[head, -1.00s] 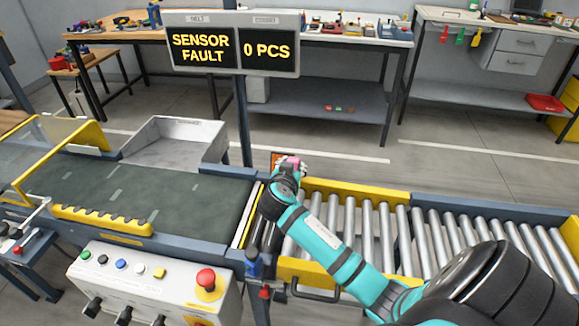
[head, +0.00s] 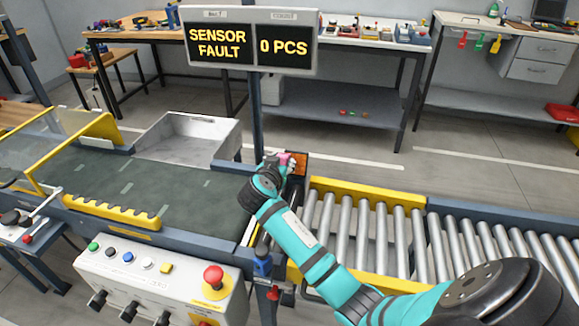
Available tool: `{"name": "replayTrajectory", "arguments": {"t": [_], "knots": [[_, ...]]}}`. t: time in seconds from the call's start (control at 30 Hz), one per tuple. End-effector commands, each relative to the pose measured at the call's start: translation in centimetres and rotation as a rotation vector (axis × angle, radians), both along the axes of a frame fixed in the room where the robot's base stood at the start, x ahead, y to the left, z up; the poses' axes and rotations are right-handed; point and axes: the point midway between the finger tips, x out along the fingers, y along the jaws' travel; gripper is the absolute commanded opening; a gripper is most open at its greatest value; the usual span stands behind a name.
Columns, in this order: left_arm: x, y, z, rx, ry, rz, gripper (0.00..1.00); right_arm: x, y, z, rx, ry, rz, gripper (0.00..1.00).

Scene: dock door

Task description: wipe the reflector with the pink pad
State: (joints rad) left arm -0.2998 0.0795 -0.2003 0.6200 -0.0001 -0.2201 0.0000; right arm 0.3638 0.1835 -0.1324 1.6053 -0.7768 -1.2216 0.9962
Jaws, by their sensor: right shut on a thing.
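The reflector (head: 300,164) is a small orange-red square in a dark frame, upright at the far side of the conveyor, just right of the display post. My right gripper (head: 278,163) is shut on the pink pad (head: 284,157), of which only a small pink part shows. The pad is at the reflector's left side and overlaps it in the head view. I cannot tell whether they touch. My right wrist hides part of the gripper. My left gripper is not in view.
A display (head: 250,42) reading "SENSOR FAULT" and "0 PCS" stands on a post behind the belt (head: 130,190). A roller conveyor (head: 400,235) lies to the right. A control box (head: 150,280) with a red stop button is in front. A grey bin (head: 185,140) stands behind the belt.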

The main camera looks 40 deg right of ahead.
Motion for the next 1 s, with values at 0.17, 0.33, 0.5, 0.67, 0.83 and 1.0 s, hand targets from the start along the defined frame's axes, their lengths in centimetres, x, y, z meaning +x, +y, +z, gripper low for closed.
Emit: {"name": "replayTrajectory", "arguments": {"t": [0.17, 0.33, 0.5, 0.67, 0.83, 1.0], "knots": [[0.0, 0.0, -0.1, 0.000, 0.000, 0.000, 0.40, 0.1, 0.1, 0.0, -0.001, 0.001, -0.001, 0.08], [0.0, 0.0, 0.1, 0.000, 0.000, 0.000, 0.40, 0.0, 0.3, 0.1, 0.000, 0.000, 0.000, 0.08], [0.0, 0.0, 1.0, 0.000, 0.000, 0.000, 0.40, -0.8, 1.3, 0.8, 0.002, 0.000, 0.001, 0.08], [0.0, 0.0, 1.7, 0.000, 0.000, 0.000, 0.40, -1.8, 2.5, 1.3, 0.002, -0.001, 0.002, 0.08], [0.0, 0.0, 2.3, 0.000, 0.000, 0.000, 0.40, -2.9, 3.7, 1.9, 0.002, 0.000, 0.001, 0.08], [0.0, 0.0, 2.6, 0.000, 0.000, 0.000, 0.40, -3.5, 4.4, 2.1, 0.001, 0.001, 0.000, 0.08]]}}
